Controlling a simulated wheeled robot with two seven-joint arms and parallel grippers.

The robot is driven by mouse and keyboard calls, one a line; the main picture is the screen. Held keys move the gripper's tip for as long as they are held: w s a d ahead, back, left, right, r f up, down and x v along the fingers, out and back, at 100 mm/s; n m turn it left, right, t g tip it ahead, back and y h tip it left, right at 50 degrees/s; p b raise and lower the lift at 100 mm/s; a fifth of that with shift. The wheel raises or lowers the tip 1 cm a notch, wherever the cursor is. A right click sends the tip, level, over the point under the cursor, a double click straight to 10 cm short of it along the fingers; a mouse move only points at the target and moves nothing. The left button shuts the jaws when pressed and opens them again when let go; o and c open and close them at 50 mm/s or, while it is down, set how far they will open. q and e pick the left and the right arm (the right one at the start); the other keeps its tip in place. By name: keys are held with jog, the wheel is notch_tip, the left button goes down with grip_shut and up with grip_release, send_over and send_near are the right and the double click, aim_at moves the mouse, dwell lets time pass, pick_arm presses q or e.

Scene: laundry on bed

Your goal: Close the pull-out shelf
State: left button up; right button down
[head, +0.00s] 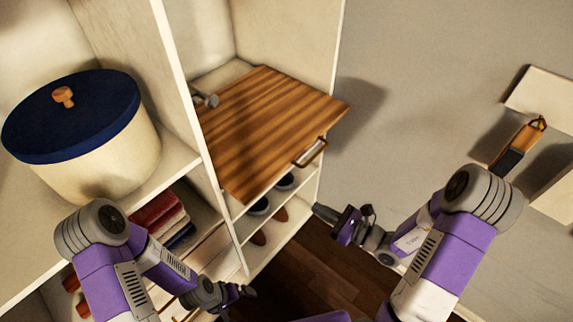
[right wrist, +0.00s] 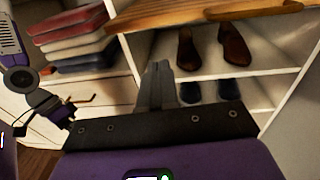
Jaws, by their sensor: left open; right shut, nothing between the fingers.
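The pull-out shelf (head: 270,125) is a striped wooden board in the tall cabinet, sticking out past its front. Its handle (head: 311,152) is on the front edge. In the right wrist view the shelf (right wrist: 190,14) shows along the top. My right gripper (head: 322,212) is shut and empty, below and in front of the handle, apart from it. Its fingers (right wrist: 158,82) point toward the shoe racks in the right wrist view. My left gripper (head: 246,292) is open, low in front of the cabinet, well below the shelf; it also shows in the right wrist view (right wrist: 80,104).
Shoes (head: 270,197) stand on racks below the shelf. A round cream box with a blue lid (head: 75,115) and folded clothes (head: 160,218) sit in the left bays. A grey metal object (head: 207,99) is beside the shelf's left edge.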

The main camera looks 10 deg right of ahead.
jog(key=w+d+r+t, duration=0.1)
jog(key=d, duration=0.1)
jog(key=m+b, duration=0.1)
send_near(281, 172)
jog(key=shift+h, duration=0.4)
jog(key=x, duration=0.7)
jog(key=shift+s+a+r, duration=0.1)
jog(key=shift+s+r, duration=0.05)
jog(key=shift+r, duration=0.1)
